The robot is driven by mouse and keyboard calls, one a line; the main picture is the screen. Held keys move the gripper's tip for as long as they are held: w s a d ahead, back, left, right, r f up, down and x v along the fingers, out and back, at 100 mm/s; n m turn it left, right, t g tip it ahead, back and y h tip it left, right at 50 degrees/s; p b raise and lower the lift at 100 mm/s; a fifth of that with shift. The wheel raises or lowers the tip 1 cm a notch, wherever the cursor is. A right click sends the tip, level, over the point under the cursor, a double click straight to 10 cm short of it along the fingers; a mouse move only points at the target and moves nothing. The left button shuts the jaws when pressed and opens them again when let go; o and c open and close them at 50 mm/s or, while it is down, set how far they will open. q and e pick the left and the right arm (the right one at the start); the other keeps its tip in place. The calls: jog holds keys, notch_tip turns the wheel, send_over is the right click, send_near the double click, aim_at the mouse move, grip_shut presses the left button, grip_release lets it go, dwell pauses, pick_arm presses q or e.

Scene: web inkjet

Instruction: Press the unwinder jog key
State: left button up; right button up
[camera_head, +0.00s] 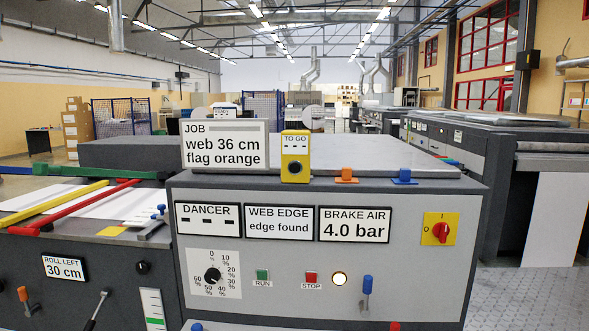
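The grey machine console (330,275) stands in front of me. On its front are a green RUN key (263,274), a red STOP key (311,277) and a lit round white lamp or key (339,279). A dial with percent marks (212,276) is to their left and a blue-topped lever (367,285) to their right. I can read no label that says jog, so I cannot tell which control is the unwinder jog key. Neither of my grippers is in view.
A "ROLL LEFT 30 cm" sign (65,268) is on the lower left unit. Yellow (54,203) and red (88,204) bars lie above it. The console also bears a "BRAKE AIR 4.0 bar" display (353,224) and a red rotary switch (440,231). Open floor (540,295) lies at right.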

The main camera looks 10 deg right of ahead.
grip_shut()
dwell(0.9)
